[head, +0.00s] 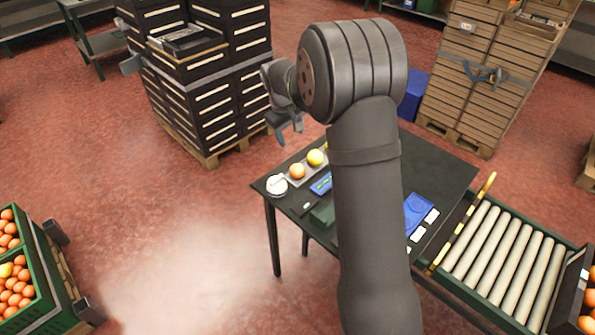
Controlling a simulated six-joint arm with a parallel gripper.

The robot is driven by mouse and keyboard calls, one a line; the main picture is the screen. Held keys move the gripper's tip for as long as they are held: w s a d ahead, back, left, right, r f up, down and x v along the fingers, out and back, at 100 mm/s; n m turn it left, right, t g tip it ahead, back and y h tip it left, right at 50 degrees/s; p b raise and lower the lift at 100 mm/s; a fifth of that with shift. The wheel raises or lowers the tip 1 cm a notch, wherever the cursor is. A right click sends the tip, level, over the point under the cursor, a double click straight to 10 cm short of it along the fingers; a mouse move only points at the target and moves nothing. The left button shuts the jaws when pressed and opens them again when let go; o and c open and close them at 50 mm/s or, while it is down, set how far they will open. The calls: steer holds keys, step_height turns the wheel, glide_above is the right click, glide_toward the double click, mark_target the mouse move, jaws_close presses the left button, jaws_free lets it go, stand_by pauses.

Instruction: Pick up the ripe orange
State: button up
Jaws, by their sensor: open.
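A ripe-looking orange fruit (297,171) sits at the left end of a pale tray (305,176) on the dark table (440,163). A yellow fruit (315,158) sits beside it on the same tray, to the right. My gripper (290,130) is open and empty. It hangs in the air above and behind the tray in the picture, apart from the fruit. My arm covers the middle of the table and whatever lies behind it.
A white round item (277,185) stands at the table's left corner. A blue item (417,212) and white cards lie right of my arm. A roller conveyor (510,257) adjoins the right. Crates of oranges (36,262) stand at lower left. Black crates (205,70) are stacked behind.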

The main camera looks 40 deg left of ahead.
mark_target(296, 166)
steer(key=w+f, duration=0.1)
steer(key=f, duration=0.5)
steer(key=w+a+f+n, duration=0.1)
steer(key=f, duration=0.5)
steer(key=w+f+n, duration=0.1)
steer(key=w+f, duration=0.1)
steer(key=f, duration=0.4)
steer(key=shift+a+f, duration=0.15)
steer(key=shift+f, duration=0.1)
steer(key=shift+c, duration=0.4)
steer(key=c, duration=0.5)
steer(key=shift+c, duration=0.4)
steer(key=shift+r, duration=0.1)
